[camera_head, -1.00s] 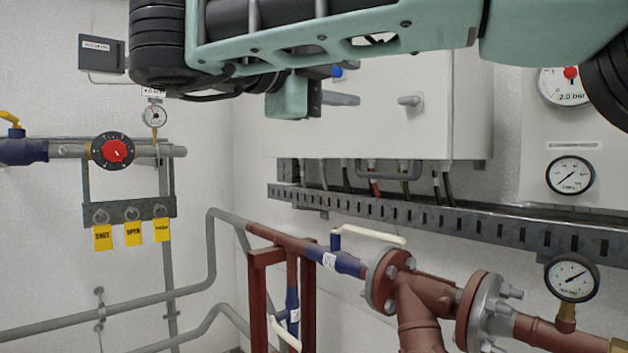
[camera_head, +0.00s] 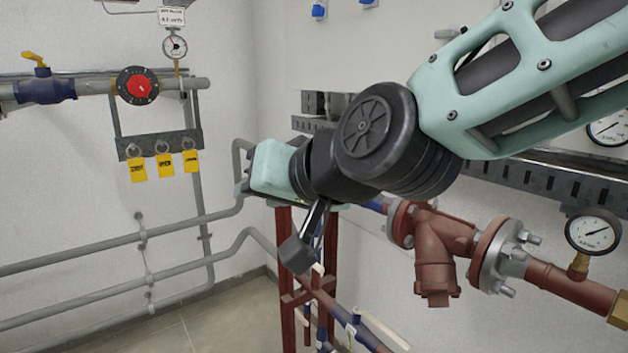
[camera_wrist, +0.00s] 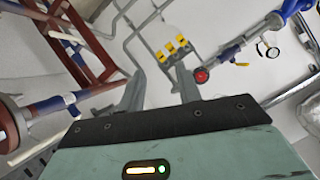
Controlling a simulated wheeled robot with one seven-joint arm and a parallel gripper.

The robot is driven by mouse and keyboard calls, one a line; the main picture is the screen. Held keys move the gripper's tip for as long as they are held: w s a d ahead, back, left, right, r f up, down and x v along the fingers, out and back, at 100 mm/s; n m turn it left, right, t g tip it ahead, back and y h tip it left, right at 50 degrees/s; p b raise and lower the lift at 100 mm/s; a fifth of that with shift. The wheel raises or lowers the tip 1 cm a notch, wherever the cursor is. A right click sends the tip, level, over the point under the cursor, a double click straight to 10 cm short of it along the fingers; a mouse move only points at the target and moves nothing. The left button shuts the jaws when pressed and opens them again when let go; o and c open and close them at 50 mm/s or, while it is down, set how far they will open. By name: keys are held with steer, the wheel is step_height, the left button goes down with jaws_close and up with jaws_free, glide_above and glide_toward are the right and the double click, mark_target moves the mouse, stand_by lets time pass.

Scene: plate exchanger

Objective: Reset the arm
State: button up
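My gripper (camera_wrist: 161,84) shows in the wrist view with its two grey fingers apart and nothing between them. In the head view my gripper (camera_head: 243,188) is at the end of my teal and black arm, near the middle, turned toward the left. It hangs in front of the corner pipework; its fingers are small and partly hidden there. The yellow tags (camera_wrist: 172,46) lie beyond the fingertips in the wrist view, apart from them.
A red round knob (camera_head: 138,86), a blue valve with a yellow handle (camera_head: 46,90) and a gauge (camera_head: 174,46) are on the left wall. A red flanged pipe (camera_head: 445,240) and red frame (camera_head: 283,270) stand below my arm. Floor (camera_head: 215,320) shows bottom left.

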steer(key=s+d+f+n+g+h+p, duration=0.1)
steer(key=s+d+f+n+g+h, duration=0.3)
steer(key=s+d+f, duration=1.2)
steer(key=s+d+g+h, duration=0.2)
steer(key=d+g+h, duration=0.2)
steer(key=g, duration=0.1)
steer(key=shift+s+d+f+n+p, duration=0.3)
steer(key=shift+s+d+p, duration=0.05)
steer(key=shift+s, duration=0.05)
